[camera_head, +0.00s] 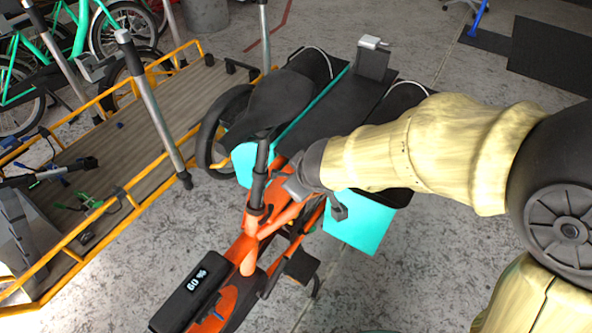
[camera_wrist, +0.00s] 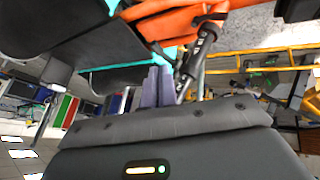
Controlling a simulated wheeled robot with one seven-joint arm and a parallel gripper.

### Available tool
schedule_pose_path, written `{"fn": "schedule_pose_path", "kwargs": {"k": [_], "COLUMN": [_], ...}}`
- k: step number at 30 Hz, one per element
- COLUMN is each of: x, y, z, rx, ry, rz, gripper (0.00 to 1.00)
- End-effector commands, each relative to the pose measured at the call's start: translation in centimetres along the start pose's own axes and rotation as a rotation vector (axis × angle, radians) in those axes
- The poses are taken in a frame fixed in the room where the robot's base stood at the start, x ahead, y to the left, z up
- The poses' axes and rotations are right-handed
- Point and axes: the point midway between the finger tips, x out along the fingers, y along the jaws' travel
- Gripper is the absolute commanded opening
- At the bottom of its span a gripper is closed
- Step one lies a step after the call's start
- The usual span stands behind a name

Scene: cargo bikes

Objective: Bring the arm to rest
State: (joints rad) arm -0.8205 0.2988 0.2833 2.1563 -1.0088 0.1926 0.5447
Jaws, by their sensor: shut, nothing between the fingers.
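My arm, with its cream-coloured links, reaches in from the right in the head view. My gripper (camera_head: 294,186) is at its end, close beside the orange bike's frame below the saddle; I cannot tell whether it touches the frame. In the wrist view my gripper (camera_wrist: 158,84) shows two grey-violet fingers pressed together, with nothing between them. The orange cargo bike (camera_head: 243,255) has a black saddle (camera_head: 278,103) and turquoise side panels (camera_head: 358,222). Its orange frame also shows in the wrist view (camera_wrist: 180,20), just past the fingertips. My arm hides part of the bike's rear.
A yellow-railed wooden platform (camera_head: 95,145) with grey posts and tools stands at the left. Green bikes (camera_head: 105,30) are behind it. A black mat (camera_head: 550,52) lies at the back right. Bare concrete floor (camera_head: 400,285) lies below the arm.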

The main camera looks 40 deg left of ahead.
Motion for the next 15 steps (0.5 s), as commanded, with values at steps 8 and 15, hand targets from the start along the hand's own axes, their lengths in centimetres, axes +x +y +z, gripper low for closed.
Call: {"fn": "schedule_pose_path", "kwargs": {"k": [8, 15], "x": [-1.49, -1.43], "y": [0.30, 0.29], "z": [0.28, 0.27], "rx": [0.000, 0.000], "ry": [0.000, 0.000], "rz": [-0.001, -0.001], "gripper": [0.00, 0.00]}}
